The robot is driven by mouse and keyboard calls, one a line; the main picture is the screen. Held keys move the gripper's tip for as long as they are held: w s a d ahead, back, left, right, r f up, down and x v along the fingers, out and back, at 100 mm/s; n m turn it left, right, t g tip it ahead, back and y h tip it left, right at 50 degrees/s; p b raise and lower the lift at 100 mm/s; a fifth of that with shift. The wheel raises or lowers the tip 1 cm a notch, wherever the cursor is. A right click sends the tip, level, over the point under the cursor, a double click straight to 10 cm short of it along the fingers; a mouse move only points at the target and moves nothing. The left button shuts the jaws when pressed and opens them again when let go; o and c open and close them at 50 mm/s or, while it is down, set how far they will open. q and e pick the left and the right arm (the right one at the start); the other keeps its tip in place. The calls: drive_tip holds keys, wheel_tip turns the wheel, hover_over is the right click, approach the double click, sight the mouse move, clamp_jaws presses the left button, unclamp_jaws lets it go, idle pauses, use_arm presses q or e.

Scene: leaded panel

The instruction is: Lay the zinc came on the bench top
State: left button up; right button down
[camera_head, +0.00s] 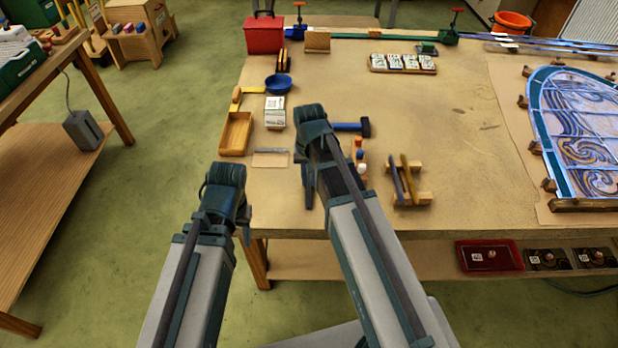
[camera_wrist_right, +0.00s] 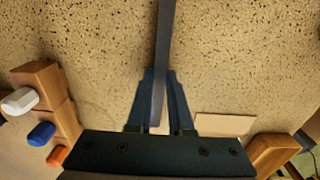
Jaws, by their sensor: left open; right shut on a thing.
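The zinc came (camera_wrist_right: 163,45) is a thin, straight grey strip. In the right wrist view it stands between the two fingers of my right gripper (camera_wrist_right: 159,90) and runs out of the top of the picture. That gripper is shut on it, over the speckled bench top (camera_wrist_right: 235,60). I cannot tell whether the came touches the bench. In the head view my right gripper (camera_head: 322,175) is above the bench's front left part, and my arm hides the came. My left gripper (camera_head: 221,222) is open and empty, left of the bench's front edge. The bench top (camera_head: 450,175) also shows there.
Near my right gripper are a wooden tray (camera_head: 235,133), a pale card (camera_head: 271,159), a dark-headed hammer (camera_head: 365,127) and a wooden rack (camera_head: 408,197) with tools. A leaded panel (camera_head: 585,125) lies at the right. The middle of the bench is clear.

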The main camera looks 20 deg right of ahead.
drive_tip(key=shift+f, duration=0.2)
drive_tip(key=c, duration=0.7)
unclamp_jaws()
drive_tip(key=shift+c, duration=0.2)
drive_tip(key=shift+o, duration=0.3)
drive_tip(key=o, duration=0.7)
drive_tip(key=shift+r, duration=0.1)
drive_tip(key=shift+r+p, duration=3.4)
drive_tip(key=shift+r, duration=0.1)
